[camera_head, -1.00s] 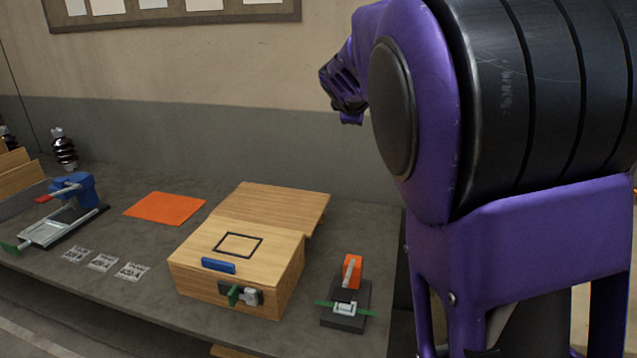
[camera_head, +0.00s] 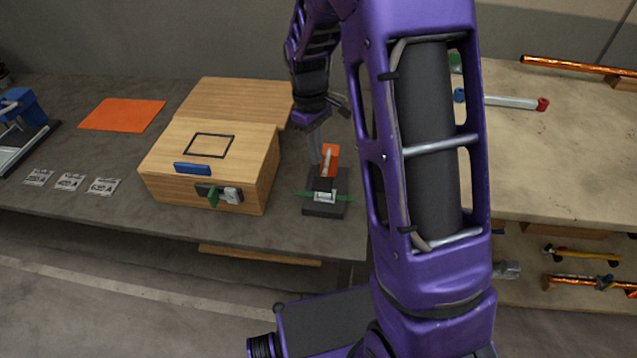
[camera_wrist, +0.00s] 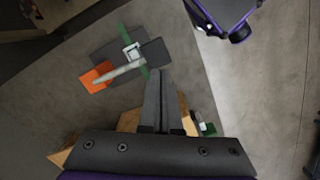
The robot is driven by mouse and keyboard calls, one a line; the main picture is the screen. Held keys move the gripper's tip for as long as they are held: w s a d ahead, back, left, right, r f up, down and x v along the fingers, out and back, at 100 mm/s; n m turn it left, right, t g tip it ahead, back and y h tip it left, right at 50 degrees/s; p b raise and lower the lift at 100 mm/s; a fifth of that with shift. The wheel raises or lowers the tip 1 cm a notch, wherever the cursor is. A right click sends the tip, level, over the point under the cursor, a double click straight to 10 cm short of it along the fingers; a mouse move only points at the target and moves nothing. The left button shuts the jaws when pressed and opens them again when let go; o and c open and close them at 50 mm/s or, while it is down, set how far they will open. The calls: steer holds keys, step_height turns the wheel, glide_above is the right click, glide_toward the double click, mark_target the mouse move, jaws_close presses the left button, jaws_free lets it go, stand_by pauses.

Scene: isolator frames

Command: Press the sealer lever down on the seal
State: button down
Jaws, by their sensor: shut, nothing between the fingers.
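The sealer has a dark base (camera_head: 325,209) near the front right of the table, with an orange part (camera_head: 331,152) at its back. Its pale lever (camera_head: 327,163) rises at a slant in the head view. In the wrist view the lever (camera_wrist: 122,73) runs from the orange part (camera_wrist: 97,77) toward the right. A whitish seal (camera_head: 325,197) lies on the base with a green strap (camera_head: 344,198) across it. My gripper (camera_head: 315,158) is shut and empty, pointing down just left of the orange part. In the wrist view its fingertips (camera_wrist: 160,72) appear beside the sealer; contact is unclear.
A wooden box (camera_head: 205,178) with a blue handle and a green-tagged latch stands left of the sealer. An orange sheet (camera_head: 122,114) and several printed labels (camera_head: 70,181) lie farther left. Another bench (camera_head: 560,180) is at right. The table in front of the sealer is clear.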

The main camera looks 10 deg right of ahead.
mark_target(320, 184)
stand_by(0.3)
steer(key=f+b, duration=0.1)
steer(key=f, duration=0.1)
steer(key=f+b, duration=0.4)
steer(key=f, duration=0.1)
steer(key=shift+s+d, duration=0.25)
